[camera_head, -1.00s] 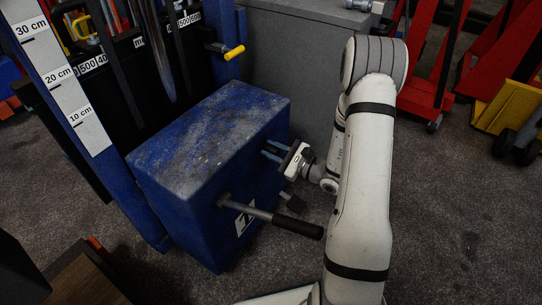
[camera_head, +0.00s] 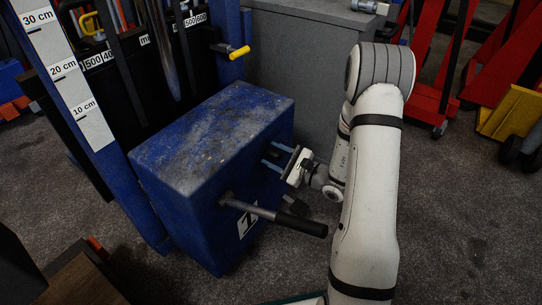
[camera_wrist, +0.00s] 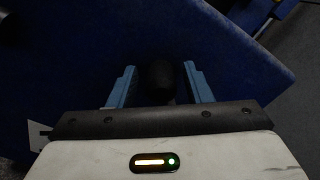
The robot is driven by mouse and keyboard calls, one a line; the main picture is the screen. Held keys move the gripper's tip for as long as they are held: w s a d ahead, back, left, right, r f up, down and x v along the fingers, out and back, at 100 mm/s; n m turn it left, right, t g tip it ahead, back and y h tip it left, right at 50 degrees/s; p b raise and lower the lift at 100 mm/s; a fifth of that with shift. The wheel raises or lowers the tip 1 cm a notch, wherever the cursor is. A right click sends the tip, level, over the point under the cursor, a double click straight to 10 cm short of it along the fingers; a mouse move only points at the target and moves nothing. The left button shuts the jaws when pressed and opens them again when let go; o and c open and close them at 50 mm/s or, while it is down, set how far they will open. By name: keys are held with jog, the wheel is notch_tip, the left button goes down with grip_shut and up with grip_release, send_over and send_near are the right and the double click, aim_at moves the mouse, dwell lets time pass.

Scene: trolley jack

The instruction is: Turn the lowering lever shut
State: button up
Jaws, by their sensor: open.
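The jack's blue box (camera_head: 200,140) stands in the middle of the head view. My gripper (camera_head: 269,157) is at its right side face, with its two blue fingers pointing at the box. In the wrist view, my gripper (camera_wrist: 160,80) is open, with the fingers apart on either side of a dark rounded knob (camera_wrist: 158,76), which looks like the end of the lowering lever. I cannot tell whether either finger touches it. The knob's stem is mostly hidden, and the lever is not clearly visible in the head view.
A metal bar with a black grip (camera_head: 301,224) sticks out of the box's front, below my gripper. A dark pedal-like part (camera_head: 298,206) is beside it. A yellow handle (camera_head: 239,52) is behind the box.

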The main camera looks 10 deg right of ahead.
jog(key=shift+s, duration=0.1)
jog(key=p+v, duration=0.2)
jog(key=v, duration=0.5)
jog(key=shift+s+d, duration=0.2)
jog(key=shift+d, duration=0.05)
